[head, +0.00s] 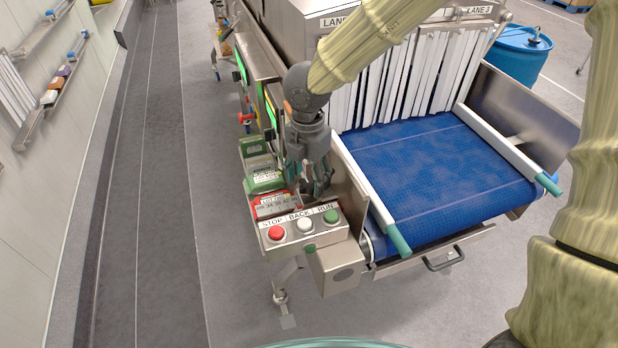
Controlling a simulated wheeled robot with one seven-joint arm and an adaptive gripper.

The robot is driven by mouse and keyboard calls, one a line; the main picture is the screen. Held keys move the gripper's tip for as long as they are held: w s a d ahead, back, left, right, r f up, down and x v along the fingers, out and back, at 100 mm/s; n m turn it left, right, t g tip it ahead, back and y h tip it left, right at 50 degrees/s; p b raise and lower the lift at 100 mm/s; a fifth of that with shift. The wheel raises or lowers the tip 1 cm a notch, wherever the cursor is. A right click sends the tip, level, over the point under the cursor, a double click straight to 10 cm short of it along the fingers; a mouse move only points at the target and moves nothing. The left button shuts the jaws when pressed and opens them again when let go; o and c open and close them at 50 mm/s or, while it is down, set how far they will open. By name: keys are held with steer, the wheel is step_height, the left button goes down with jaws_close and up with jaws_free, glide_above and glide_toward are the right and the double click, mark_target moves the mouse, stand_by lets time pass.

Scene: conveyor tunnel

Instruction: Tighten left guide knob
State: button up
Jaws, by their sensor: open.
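The left guide (366,190) is a white rail with a green end piece (399,239), running along the left side of the blue conveyor belt (435,175). I cannot make out its knob; the arm and the metal side plate (349,188) may hide it. My gripper (316,193) is open and points down, left of this side plate and just behind the button box. I see nothing held between its fingers. Whether it touches anything is unclear.
The button box (305,236) has red, white and green buttons. Green and red tagged boxes (265,182) stand left of my gripper. White strip curtains (400,85) hang at the tunnel mouth. The right guide (505,142) borders the belt. A blue drum (518,55) stands behind. Floor at left is clear.

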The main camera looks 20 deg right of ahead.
mark_target(308, 183)
step_height(308, 183, up, 11)
stand_by(0.4)
steer(key=shift+f+n+p, duration=0.2)
steer(key=shift+f+n, duration=1.75)
steer(key=shift+n, duration=3)
steer(key=shift+f+n+p, duration=0.2)
steer(key=shift+f+n, duration=1.8)
steer(key=shift+n, duration=2.9)
steer(key=shift+f+n+p, duration=0.2)
steer(key=shift+f+n, duration=1.75)
steer(key=shift+n, duration=3)
